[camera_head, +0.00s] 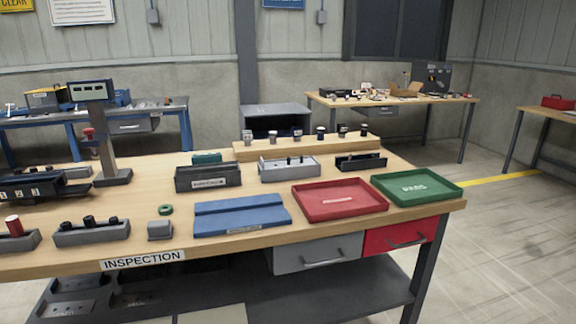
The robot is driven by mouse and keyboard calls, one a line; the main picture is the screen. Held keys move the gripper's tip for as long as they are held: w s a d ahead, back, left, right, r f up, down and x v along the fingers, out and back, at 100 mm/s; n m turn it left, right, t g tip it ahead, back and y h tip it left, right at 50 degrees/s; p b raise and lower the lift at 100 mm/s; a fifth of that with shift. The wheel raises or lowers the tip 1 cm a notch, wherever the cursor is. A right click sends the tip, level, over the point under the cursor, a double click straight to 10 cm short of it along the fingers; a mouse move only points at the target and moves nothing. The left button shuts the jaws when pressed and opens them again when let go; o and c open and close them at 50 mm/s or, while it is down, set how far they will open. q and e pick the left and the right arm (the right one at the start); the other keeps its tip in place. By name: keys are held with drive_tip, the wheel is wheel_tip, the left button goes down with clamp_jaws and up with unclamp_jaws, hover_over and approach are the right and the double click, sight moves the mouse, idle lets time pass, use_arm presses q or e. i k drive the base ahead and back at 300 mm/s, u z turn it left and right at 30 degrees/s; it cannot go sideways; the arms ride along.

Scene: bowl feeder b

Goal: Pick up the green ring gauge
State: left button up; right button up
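The green ring gauge (165,210) is a small dark green ring. It lies flat on the wooden inspection table (150,190), left of the blue mat and just behind a small grey block (160,230). A low grey holder with black pegs (92,232) stands to its left. Neither of my grippers is in view.
The blue mat (240,222), red tray (338,205) and green tray (415,192) sit to the right. A dark grey box (208,182) stands behind the ring, and a column instrument (105,145) rises at back left. Bare wood surrounds the ring on its left and behind.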

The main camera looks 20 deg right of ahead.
sight(164, 210)
drive_tip(key=u, duration=2.25)
drive_tip(key=i, duration=1.7)
drive_tip(key=z, duration=1.8)
